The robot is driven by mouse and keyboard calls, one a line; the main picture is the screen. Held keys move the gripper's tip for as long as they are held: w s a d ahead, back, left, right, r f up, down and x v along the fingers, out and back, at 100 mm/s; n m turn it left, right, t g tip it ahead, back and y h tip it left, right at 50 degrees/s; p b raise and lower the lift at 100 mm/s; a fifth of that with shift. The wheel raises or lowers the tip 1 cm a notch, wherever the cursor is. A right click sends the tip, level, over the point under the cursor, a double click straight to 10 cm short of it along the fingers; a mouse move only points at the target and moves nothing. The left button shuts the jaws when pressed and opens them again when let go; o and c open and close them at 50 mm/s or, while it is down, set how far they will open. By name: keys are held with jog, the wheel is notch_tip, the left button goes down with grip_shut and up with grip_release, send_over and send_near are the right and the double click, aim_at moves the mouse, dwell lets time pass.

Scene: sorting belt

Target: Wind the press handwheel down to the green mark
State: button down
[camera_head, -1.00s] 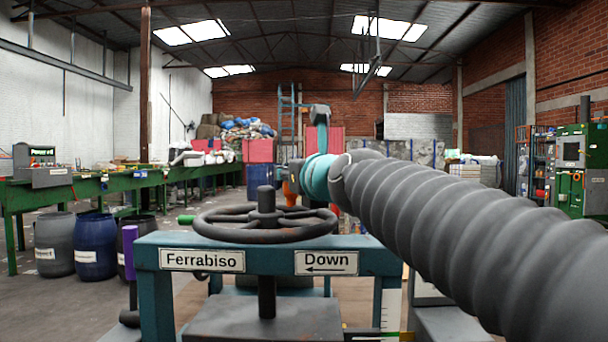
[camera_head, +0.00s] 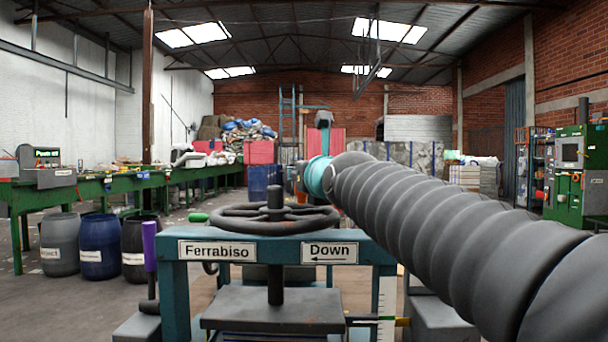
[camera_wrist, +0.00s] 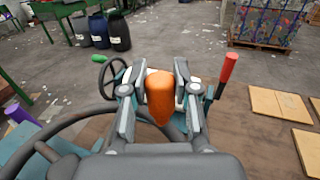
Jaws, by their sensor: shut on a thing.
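The dark press handwheel (camera_head: 275,219) lies flat on a vertical screw above a teal press frame (camera_head: 173,290). A sign with an arrow to the left reads "Down". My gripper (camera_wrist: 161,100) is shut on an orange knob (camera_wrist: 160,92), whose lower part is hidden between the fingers. The wheel's rim (camera_wrist: 60,128) curves in from the left in the wrist view. The grey press plate (camera_head: 275,308) is under the frame's top beam. A white scale (camera_head: 387,296) on the right leg has a green mark (camera_head: 387,318), close to the level of a thin pointer (camera_head: 360,318).
A purple-handled lever (camera_head: 150,246) stands left of the frame. A red-handled lever (camera_wrist: 229,70) rises right of my gripper in the wrist view. A green knob (camera_wrist: 98,59) sits on a smaller wheel. Barrels (camera_head: 99,247) and a green sorting belt (camera_head: 110,183) stand to the left.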

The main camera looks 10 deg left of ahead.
jog(key=shift+f, duration=0.2)
jog(key=c, duration=0.9)
grip_release()
jog(key=shift+d+r, duration=0.1)
jog(key=shift+o, duration=0.2)
jog(key=shift+s, duration=0.1)
jog(key=v, duration=1.2)
